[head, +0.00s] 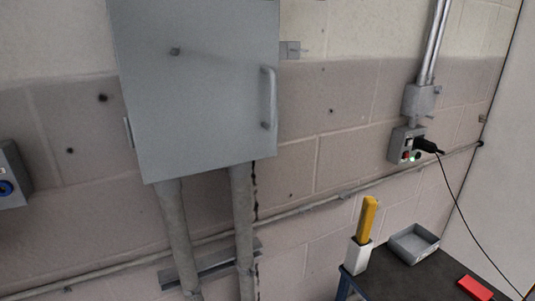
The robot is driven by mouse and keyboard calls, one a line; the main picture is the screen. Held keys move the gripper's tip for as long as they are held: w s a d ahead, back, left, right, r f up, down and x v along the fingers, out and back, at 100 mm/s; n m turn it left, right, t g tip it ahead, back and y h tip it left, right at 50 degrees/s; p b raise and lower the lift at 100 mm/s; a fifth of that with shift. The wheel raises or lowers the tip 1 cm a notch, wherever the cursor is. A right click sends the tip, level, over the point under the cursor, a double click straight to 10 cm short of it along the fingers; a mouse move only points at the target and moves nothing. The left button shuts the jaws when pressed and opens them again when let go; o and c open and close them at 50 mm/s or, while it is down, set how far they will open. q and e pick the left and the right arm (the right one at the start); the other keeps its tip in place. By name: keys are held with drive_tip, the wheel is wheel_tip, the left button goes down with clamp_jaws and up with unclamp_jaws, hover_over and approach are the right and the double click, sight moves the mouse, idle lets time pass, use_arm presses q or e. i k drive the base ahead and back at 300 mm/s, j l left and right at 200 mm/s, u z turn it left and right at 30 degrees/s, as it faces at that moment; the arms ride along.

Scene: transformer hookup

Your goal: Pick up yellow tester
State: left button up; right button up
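The yellow tester (367,218) stands nearly upright in a white holder (357,257). Its lower part is hidden inside the holder. The holder sits at the back left of a dark-topped table (399,283) in the lower right of the head view. Neither of my grippers shows in this view.
A grey open tray (414,240) and a red flat object (475,288) are on the table. A grey cabinet (200,85) with a handle hangs on the block wall. A black plug (427,145) sits in a wall box (400,145), its cable hanging beyond the table's right side.

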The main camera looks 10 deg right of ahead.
sight(369, 207)
drive_tip(key=k+l+z, duration=0.15)
drive_tip(key=l+z, duration=0.6)
drive_tip(key=l, duration=0.35)
drive_tip(key=l+z, duration=0.35)
drive_tip(key=l, duration=0.4)
